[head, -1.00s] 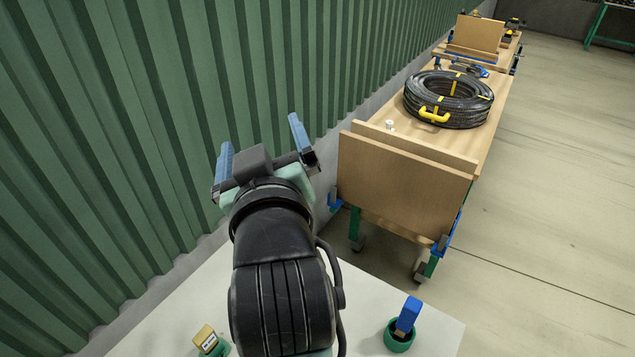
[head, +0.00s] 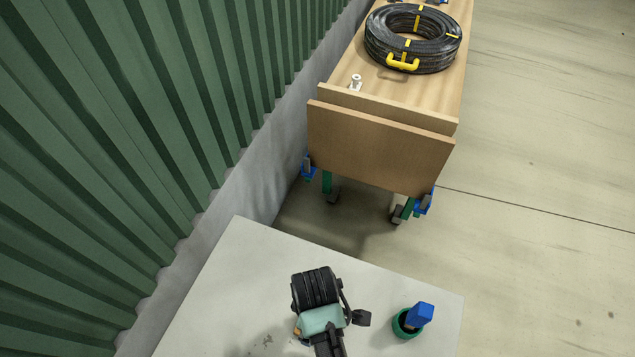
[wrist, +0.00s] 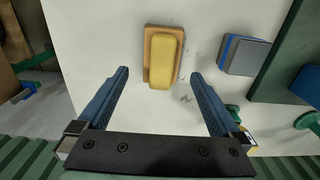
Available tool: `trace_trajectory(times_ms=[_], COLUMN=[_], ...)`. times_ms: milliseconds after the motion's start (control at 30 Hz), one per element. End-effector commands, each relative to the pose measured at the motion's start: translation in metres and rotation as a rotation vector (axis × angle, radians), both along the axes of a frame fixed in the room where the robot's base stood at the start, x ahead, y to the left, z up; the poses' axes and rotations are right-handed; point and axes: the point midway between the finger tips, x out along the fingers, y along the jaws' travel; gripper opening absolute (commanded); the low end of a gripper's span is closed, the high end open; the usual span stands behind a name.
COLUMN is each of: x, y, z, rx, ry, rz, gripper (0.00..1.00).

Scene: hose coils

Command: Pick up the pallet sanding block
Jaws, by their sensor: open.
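A block with a rounded yellow top on a tan base (wrist: 147,58), seemingly the sanding block, lies on a white surface in the wrist view. My gripper (wrist: 158,73) is open and empty, its two blue fingers well apart. The yellow block shows ahead of and between the fingertips, with neither finger seen touching it. In the head view my arm is over the white top and hides the block; the fingers cannot be made out there.
A blue and grey block (wrist: 243,55) lies right of the yellow block, near a dark green panel (wrist: 290,55). A green cup holding a blue-ended item (head: 408,322) stands on the white top (head: 240,255). Beyond a gap stands a wooden bench (head: 385,150) with a black hose coil (head: 412,40).

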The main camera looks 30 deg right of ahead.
Motion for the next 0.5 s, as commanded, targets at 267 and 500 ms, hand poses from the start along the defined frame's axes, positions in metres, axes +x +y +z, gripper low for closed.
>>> trace_trajectory(times_ms=[267,500], x=[-0.005,-0.007], y=[0.000,0.000], z=[-0.020,-0.051], rx=[0.000,-0.001], ry=[0.003,-0.001], rz=[0.000,0.001], gripper=[1.00,1.00])
